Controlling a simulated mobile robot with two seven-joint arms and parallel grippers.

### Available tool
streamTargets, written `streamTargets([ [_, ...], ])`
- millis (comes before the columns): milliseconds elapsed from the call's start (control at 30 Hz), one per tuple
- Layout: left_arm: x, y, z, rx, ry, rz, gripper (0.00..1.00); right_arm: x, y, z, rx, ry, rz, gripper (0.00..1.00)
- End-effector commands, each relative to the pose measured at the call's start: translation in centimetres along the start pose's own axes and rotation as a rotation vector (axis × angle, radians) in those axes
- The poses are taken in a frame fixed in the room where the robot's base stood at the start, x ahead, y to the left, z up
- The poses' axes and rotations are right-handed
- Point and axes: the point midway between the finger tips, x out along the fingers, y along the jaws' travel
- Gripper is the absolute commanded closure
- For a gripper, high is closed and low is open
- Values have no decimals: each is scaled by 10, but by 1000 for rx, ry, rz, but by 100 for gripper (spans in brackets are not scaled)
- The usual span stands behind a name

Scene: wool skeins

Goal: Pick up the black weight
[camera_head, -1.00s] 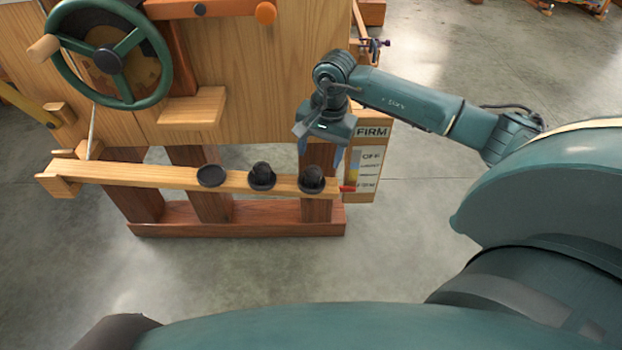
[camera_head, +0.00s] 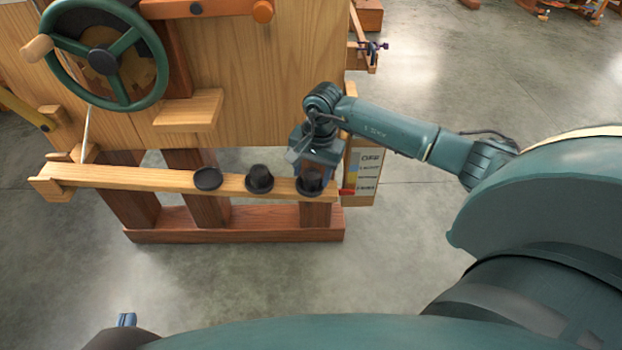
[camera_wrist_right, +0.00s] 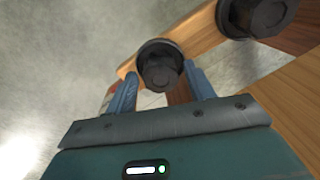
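Three black pieces stand on a wooden rail (camera_head: 120,178): a flat black dish (camera_head: 207,178) at left, a black weight (camera_head: 259,179) in the middle, and another black weight (camera_head: 309,182) near the right end. My right gripper (camera_head: 314,160) is over the right-end weight and partly covers it. In the right wrist view my right gripper (camera_wrist_right: 159,70) is open, with the right-end weight (camera_wrist_right: 160,66) between and just beyond its blue fingertips. The middle weight also shows there (camera_wrist_right: 258,12). A small blue part of my left gripper (camera_head: 127,319) shows at bottom left; its opening is unclear.
The rail belongs to a wooden machine with a green handwheel (camera_head: 105,58) and a small ledge (camera_head: 190,110). A label board (camera_head: 366,175) and a red tip (camera_head: 347,191) are close to the right end. Grey floor (camera_head: 420,240) is open in front and to the right.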

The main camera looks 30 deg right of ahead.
Motion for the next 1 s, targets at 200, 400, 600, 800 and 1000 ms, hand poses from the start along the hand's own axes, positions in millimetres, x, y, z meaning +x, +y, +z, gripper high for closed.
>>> streamTargets([
  [200, 0, 0, 0, 0, -1, 0, 100, 0, 0, 0, 0, 0, 0, 65],
  [400, 0, 0, 0, 0, -2, 0, 100, 0, 0, 0, 0, 0, 0, 81],
  [600, 0, 0, 0, 0, -2, 0, 100, 0, 0, 0, 0, 0, 0, 98],
  [800, 0, 0, 0, 0, -2, 0, 100, -1, 0, 0, 0, 1, -2, 99],
  [1000, -1, 0, -2, -4, -16, 3, 100, -20, -3, -1, -2, 2, -4, 99],
])
